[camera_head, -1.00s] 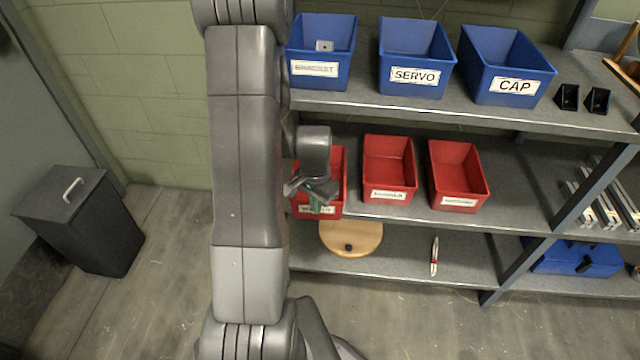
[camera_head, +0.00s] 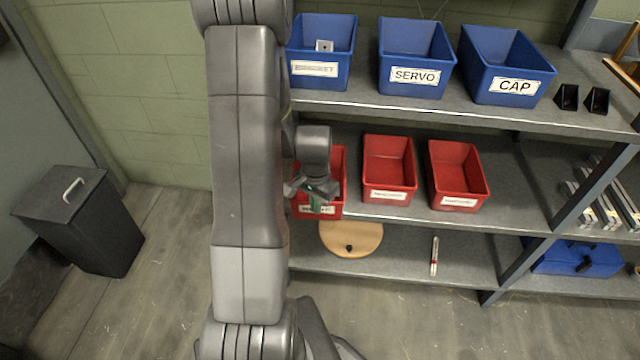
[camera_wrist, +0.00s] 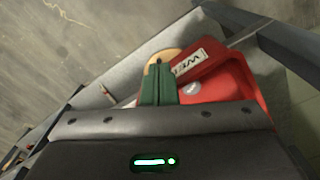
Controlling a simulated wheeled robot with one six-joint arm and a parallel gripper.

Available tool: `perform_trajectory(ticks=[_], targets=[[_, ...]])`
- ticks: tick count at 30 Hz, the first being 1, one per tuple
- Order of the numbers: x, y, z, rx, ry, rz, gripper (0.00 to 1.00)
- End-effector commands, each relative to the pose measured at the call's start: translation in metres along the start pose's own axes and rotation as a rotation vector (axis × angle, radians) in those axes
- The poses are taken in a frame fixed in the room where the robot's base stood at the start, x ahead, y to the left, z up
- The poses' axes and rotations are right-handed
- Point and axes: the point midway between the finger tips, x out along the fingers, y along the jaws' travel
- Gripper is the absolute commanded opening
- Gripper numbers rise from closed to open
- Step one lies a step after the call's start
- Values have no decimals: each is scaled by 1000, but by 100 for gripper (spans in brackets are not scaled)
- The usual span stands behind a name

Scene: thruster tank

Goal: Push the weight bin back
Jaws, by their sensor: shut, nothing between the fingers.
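The weight bin is the leftmost red bin (camera_head: 338,180) on the middle shelf, partly hidden behind my arm and gripper. Its front reaches lower in the picture than the other red bins' fronts, at about the shelf's front edge. In the wrist view the red bin (camera_wrist: 240,85) shows its white label (camera_wrist: 190,62) starting "WE", and a small pale round thing inside. My gripper (camera_head: 317,207) is at the bin's front, over the label. Its green fingers (camera_wrist: 158,65) are shut and empty, beside the label; whether they touch the bin I cannot tell.
Two more red bins (camera_head: 389,168) stand to the right on the middle shelf (camera_head: 500,180). Blue bins (camera_head: 417,60) stand on the shelf above. A round wooden piece (camera_head: 350,238) and a pen-like object (camera_head: 434,256) lie on the shelf below. A dark trash bin (camera_head: 75,225) stands left.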

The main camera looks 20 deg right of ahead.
Motion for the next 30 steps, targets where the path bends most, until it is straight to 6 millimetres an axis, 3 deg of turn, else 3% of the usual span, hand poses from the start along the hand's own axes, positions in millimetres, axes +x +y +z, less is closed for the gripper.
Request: perform_trajectory(ticks=[8,30], targets=[[3,0,0,0,0,0,0],[32,0,0,0,0,0,0]])
